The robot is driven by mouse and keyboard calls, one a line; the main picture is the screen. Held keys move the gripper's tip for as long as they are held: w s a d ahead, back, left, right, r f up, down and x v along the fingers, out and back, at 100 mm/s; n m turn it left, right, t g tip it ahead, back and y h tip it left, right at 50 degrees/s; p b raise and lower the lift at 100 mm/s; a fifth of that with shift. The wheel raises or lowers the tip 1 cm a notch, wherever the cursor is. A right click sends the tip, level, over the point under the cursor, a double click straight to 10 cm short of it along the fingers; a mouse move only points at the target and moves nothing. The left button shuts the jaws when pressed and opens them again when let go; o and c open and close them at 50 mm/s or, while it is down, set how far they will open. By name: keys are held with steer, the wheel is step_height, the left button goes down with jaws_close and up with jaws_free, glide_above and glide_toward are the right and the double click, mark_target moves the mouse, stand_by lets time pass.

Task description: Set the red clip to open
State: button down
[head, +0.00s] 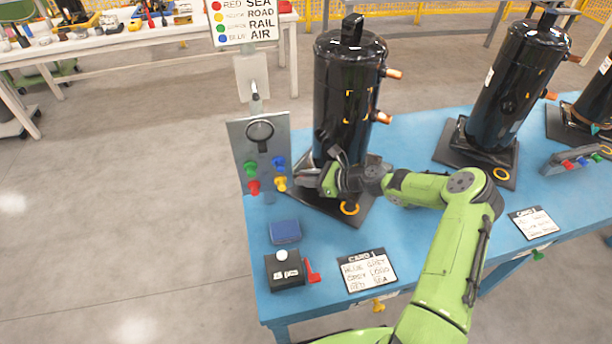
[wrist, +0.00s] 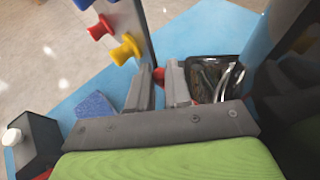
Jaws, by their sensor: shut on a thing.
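My gripper (head: 322,181) is low at the front left of the nearest black compressor (head: 342,95), by its base plate. In the wrist view its two fingers (wrist: 160,82) are close together on a small red part, which looks like the red clip (wrist: 173,68). Only its top shows past the fingers, and its setting cannot be told. In the head view the gripper hides this part.
A grey panel (head: 240,135) with red, green, blue and yellow knobs stands just left of my gripper. A black box (head: 284,271) with a white button and red lever, a blue block (head: 285,231) and a card (head: 367,270) lie in front. More compressors stand right.

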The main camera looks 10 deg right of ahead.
steer(key=c, duration=1.1)
jaws_free()
steer(key=shift+o, duration=0.2)
steer(key=shift+d, duration=0.1)
steer(key=p+v, duration=0.3)
steer(key=v, duration=1.2)
steer(key=shift+s+d, duration=0.25)
steer(key=shift+d, duration=0.05)
steer(key=shift+r, duration=0.1)
steer(key=shift+c, duration=0.2)
